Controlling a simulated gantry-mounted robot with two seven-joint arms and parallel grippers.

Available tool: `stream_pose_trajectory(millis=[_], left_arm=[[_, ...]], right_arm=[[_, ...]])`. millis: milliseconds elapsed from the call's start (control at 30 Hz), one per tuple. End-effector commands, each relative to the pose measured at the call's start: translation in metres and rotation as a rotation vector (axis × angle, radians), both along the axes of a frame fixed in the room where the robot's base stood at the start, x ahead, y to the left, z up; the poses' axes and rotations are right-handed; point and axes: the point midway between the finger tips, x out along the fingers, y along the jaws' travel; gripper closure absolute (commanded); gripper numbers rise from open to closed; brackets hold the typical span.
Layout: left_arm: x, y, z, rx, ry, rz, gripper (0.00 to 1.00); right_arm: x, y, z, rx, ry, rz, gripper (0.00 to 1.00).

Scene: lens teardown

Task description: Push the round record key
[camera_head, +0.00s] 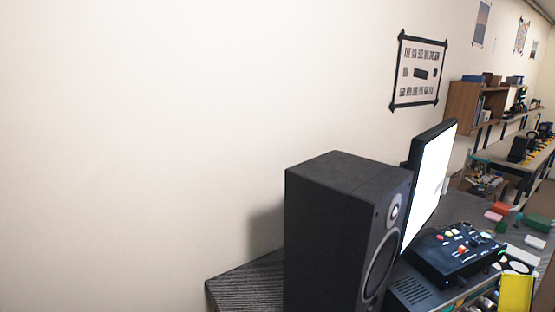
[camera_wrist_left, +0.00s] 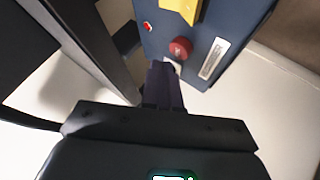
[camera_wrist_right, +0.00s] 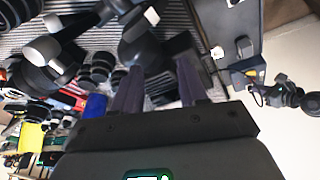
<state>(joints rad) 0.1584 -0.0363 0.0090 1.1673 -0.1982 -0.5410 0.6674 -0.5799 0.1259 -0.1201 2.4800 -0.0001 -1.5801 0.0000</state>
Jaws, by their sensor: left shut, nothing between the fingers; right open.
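In the left wrist view a blue-grey panel (camera_wrist_left: 208,28) carries a round red button (camera_wrist_left: 180,48) and a smaller red one (camera_wrist_left: 148,27). I cannot tell which of them, if either, is the record key. My left gripper (camera_wrist_left: 162,66) is shut and empty, with its tips just below the larger red button; contact cannot be told. In the head view a dark control box (camera_head: 437,262) with several small coloured keys stands at the lower right; no gripper shows there. My right gripper (camera_wrist_right: 157,75) is open in the right wrist view, above a cluttered surface.
A black speaker (camera_head: 335,225) and a lit monitor (camera_head: 430,180) stand left of and behind the control box. A yellow part (camera_wrist_left: 183,8) is on the panel. Lens-like dark parts and a blue item (camera_wrist_right: 96,106) crowd the right wrist view.

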Motion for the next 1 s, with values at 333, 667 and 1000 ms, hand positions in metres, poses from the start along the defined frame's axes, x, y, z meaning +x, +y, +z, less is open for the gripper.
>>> stream_pose_trajectory(millis=[333,667,1000], left_arm=[[0.0003,-0.0002,-0.0071,0.0,-0.001,0.0,1.0],[0.0002,-0.0002,-0.0075,0.0,0.0,0.0,1.0],[0.0002,-0.0002,-0.0113,0.0,0.0,0.0,1.0]], right_arm=[[-0.0001,0.0001,-0.0031,0.0,0.0,0.0,0.57],[0.0001,0.0016,-0.0031,0.007,0.0,-0.005,0.57],[0.0001,0.0022,-0.0051,0.009,0.0,-0.006,0.57]])
